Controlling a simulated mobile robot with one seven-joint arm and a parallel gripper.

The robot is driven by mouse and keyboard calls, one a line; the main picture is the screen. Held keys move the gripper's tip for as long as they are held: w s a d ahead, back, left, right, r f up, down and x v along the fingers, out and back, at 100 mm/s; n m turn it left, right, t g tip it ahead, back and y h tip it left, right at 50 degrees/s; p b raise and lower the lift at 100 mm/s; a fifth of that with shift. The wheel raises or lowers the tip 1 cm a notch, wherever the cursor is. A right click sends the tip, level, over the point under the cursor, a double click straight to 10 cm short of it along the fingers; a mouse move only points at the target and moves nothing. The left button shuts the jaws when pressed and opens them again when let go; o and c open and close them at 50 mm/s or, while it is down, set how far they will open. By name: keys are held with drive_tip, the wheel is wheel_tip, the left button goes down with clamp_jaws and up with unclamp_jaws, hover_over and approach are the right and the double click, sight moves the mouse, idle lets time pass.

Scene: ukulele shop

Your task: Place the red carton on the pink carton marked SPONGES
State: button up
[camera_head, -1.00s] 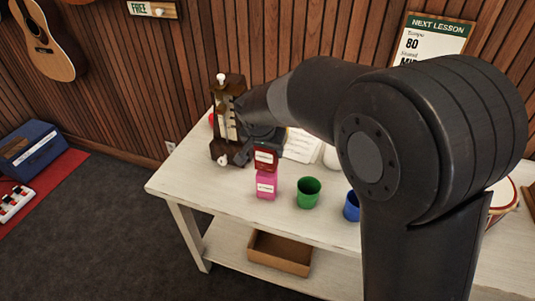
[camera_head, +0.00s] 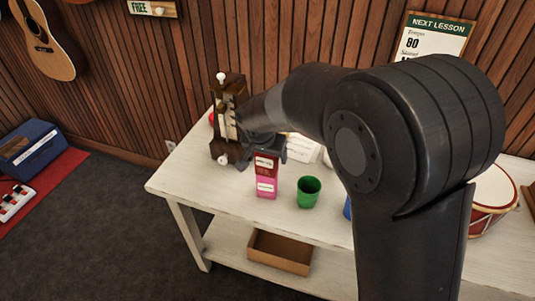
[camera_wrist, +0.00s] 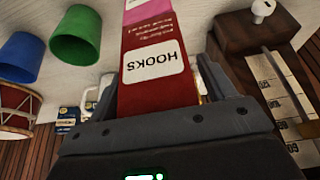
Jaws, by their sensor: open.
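The red carton (camera_head: 266,168) has a white label and stands upright, directly above the pink carton (camera_head: 266,189) on the table. The two appear to touch, with their edges about lined up. In the wrist view the red carton (camera_wrist: 152,40) shows a HOOKS label, and a strip of the pink carton (camera_wrist: 138,7) shows beyond it. The pink carton's label is too small to read. My gripper (camera_head: 267,154) is open at the top of the red carton. In the wrist view its fingers (camera_wrist: 160,82) lie on either side of the red carton.
A brown metronome-like wooden box (camera_head: 229,120) stands close left of my gripper. A green cup (camera_head: 308,192) stands right of the cartons, and a blue cup (camera_head: 347,208) is partly hidden by my arm. A drum (camera_head: 490,195) is at the far right. The table's front left is clear.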

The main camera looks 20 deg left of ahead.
drive_tip(key=v, duration=1.2)
drive_tip(key=shift+r, duration=0.2)
drive_tip(key=s+d+r, duration=0.2)
drive_tip(key=d, duration=0.8)
drive_tip(key=s+d+r, duration=0.1)
drive_tip(key=d+r, duration=0.2)
drive_tip(key=d, duration=0.7)
drive_tip(key=s+d+f+t, duration=0.1)
drive_tip(key=s+d+f, duration=0.1)
drive_tip(key=s+d, duration=1.2)
drive_tip(key=shift+s+d, duration=0.15)
drive_tip(key=shift+d, duration=0.35)
